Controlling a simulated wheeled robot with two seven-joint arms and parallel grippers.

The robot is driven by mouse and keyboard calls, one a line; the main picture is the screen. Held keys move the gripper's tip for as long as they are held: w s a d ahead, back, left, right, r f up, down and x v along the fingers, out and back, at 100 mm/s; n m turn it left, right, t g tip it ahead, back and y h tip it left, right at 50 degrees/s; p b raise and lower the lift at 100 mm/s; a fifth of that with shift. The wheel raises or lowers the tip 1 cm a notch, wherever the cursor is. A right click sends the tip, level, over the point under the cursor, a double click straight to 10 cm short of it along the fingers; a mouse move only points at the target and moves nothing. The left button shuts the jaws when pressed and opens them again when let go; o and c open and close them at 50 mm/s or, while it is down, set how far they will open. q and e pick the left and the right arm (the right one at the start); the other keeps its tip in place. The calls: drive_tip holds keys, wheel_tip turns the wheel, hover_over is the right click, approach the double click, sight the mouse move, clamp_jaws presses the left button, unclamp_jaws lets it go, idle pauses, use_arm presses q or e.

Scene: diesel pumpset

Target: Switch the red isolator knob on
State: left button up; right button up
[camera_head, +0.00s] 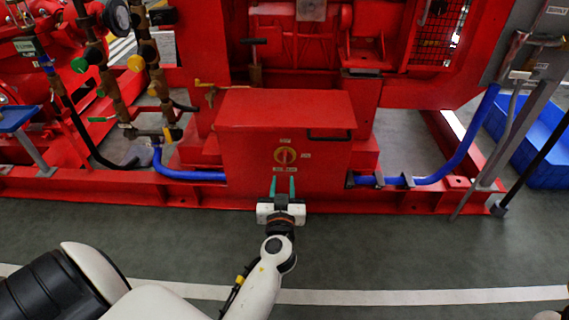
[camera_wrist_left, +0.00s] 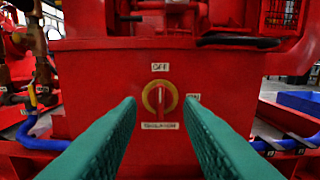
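The red isolator knob (camera_head: 285,155) sits on a round yellow plate on the front of a red box (camera_head: 245,150). In the left wrist view the knob (camera_wrist_left: 160,98) has its handle upright, in line with the "OFF" label (camera_wrist_left: 160,67) above it. An "ON" label (camera_wrist_left: 193,97) is to its right, and another label is below. My left gripper (camera_head: 284,182) is open and empty, with green fingers pointing at the box. In the left wrist view its fingers (camera_wrist_left: 160,112) stand either side of the knob, apparently short of it. My right gripper is not seen.
A black handle (camera_head: 330,136) is on the box's upper right. Blue hoses (camera_head: 190,175) run along the red base frame (camera_head: 120,190) on both sides. Valves and pipes stand at the left. A blue crate (camera_head: 540,150) is at the right. The grey floor in front is clear.

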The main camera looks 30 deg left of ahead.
sight(285, 157)
use_arm(q)
drive_tip(key=x, duration=1.1)
drive_tip(key=shift+d, duration=0.1)
drive_tip(key=shift+c, duration=0.2)
clamp_jaws()
